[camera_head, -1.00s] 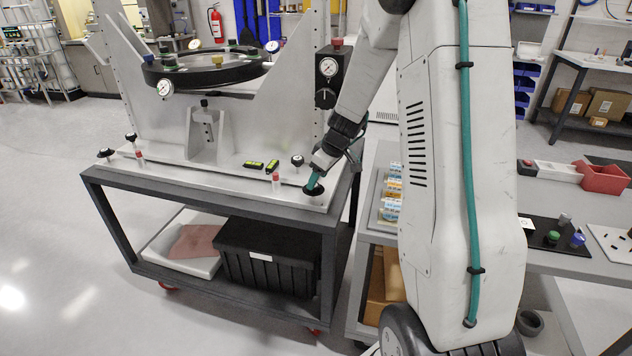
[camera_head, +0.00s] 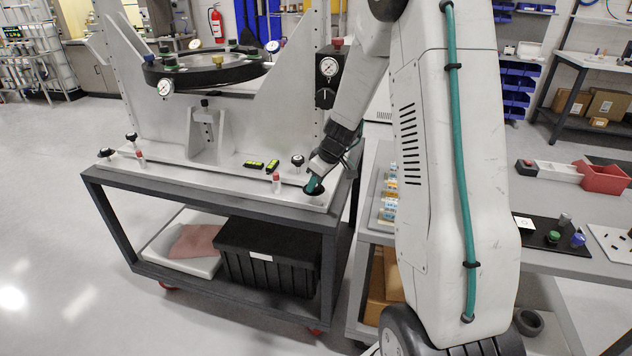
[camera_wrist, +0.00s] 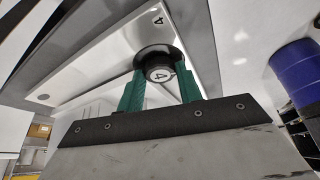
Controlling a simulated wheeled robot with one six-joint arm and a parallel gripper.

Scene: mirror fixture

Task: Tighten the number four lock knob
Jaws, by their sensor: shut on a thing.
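The number four lock knob (camera_wrist: 161,72) is black with a grey cap marked 4. In the wrist view it sits between the two green fingers of my gripper (camera_wrist: 160,88), which is shut on it. In the head view my gripper (camera_head: 314,184) reaches down to the knob (camera_head: 313,191) at the front right corner of the fixture's light base plate (camera_head: 220,182). A 4 is also printed on the plate beside the knob. The fingers hide part of the knob in the head view.
The black ring (camera_head: 205,72) rises behind. A side bench (camera_head: 577,262) stands at right.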

